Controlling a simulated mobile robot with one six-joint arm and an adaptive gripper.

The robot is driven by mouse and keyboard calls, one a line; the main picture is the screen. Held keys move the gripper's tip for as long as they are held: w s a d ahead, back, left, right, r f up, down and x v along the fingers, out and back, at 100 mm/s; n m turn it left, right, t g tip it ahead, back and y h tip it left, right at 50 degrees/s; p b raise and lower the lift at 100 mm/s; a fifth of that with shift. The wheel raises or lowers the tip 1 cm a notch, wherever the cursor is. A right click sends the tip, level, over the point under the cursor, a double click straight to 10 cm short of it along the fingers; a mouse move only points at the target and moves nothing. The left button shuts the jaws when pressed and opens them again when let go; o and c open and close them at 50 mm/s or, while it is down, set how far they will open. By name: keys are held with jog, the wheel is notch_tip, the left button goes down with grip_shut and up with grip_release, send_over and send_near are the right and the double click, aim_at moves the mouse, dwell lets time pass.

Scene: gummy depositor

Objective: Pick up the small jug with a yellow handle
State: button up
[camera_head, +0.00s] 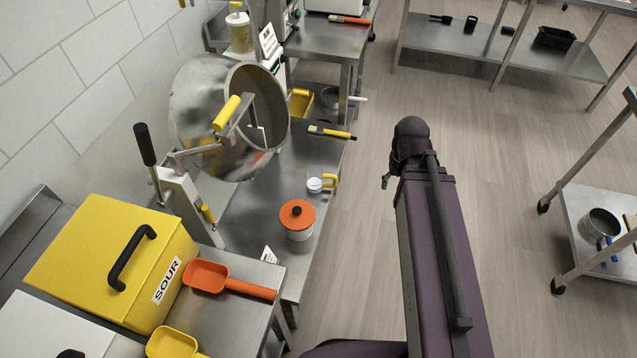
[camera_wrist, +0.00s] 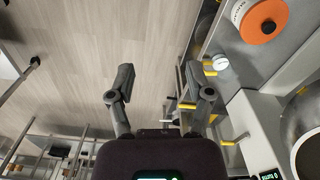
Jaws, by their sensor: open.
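The small jug (camera_head: 315,182) is clear with white in it and has a yellow handle on its right side. It stands upright on the metal bench beside the orange-lidded pot. In the wrist view the jug (camera_wrist: 220,62) is right of my gripper's right finger, with its yellow handle pointing left towards my gripper. My gripper (camera_wrist: 158,75) is open and empty, its fingers wide apart over the floor, clear of the jug. In the head view my arm is over the floor right of the bench, and I cannot make out the fingers clearly.
The orange-lidded pot (camera_head: 297,220) stands just in front of the jug. A yellow-handled brush (camera_head: 332,132) lies behind it. A large tilted steel pan (camera_head: 205,120) is to the left. The SOUR bin (camera_head: 110,260) and orange scoop (camera_head: 225,280) are nearer. The floor right of the bench is open.

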jog(key=w+a+f+n+b, duration=0.55)
jog(key=w+f+b, duration=0.45)
jog(key=w, duration=0.3)
jog(key=n+b, duration=0.5)
jog(key=b, duration=0.4)
send_near(335, 178)
jog(key=shift+w+d+r, duration=0.1)
jog(key=shift+w+r, duration=0.05)
jog(key=shift+w, duration=0.2)
jog(key=shift+b, duration=0.35)
notch_tip(335, 178, down, 9)
jog(key=b, duration=0.8)
jog(key=shift+r, duration=0.15)
jog(key=shift+w+f+b, duration=0.1)
jog(key=shift+f+b, duration=2.5)
jog(key=shift+b, duration=0.15)
jog(key=shift+c, duration=0.2)
grip_shut()
